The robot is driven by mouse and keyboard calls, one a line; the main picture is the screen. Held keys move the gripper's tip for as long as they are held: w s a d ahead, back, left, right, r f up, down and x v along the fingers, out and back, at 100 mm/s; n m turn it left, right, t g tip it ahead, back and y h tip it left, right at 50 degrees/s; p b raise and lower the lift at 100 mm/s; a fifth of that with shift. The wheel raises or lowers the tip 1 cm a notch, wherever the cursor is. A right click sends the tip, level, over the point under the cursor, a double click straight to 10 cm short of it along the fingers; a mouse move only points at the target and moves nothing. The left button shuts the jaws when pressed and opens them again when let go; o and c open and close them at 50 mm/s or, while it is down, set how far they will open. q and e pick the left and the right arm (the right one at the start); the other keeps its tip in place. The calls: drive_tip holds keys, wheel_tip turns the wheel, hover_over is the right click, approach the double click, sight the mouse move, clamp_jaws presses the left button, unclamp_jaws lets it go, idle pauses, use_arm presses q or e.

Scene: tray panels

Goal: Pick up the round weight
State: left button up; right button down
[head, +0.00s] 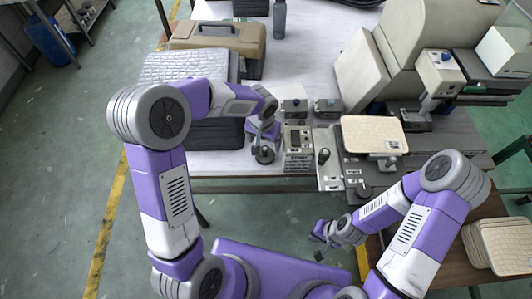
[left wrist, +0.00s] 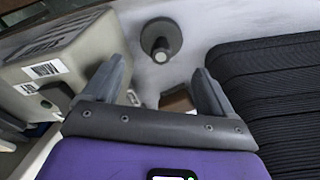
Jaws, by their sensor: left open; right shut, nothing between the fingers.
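The round weight (head: 264,156) is a dark grey disc with a knob, on the white tabletop near its front edge. In the left wrist view the round weight (left wrist: 167,33) is on the pale surface, just beyond the gap between my fingertips. My left gripper (head: 262,138) is right by the weight, partly hidden by its own hand. In the left wrist view my left gripper (left wrist: 160,66) is open with nothing between its fingers. My right gripper (head: 319,242) is shut and empty, low in front of the table and away from the weight.
A grey control box (head: 298,147) stands close to the right of the weight. Black ribbed trays (left wrist: 270,85) are close on its other side. A beige toolbox (head: 218,40) is behind. A tan panel (head: 374,134) sits on a stand at the right.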

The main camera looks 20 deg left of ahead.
sight(265, 148)
use_arm(q)
wheel_tip(265, 148, down, 3)
drive_tip(key=shift+w+f+b, duration=0.15)
drive_tip(key=shift+f+b, duration=0.15)
drive_tip(key=shift+f, duration=0.15)
drive_tip(key=f, duration=0.1)
drive_tip(key=f+b, duration=0.1)
drive_tip(key=f, duration=0.3)
drive_tip(key=shift+w, duration=0.4)
drive_tip(key=shift+r, duration=0.15)
drive_tip(key=c, duration=1.3)
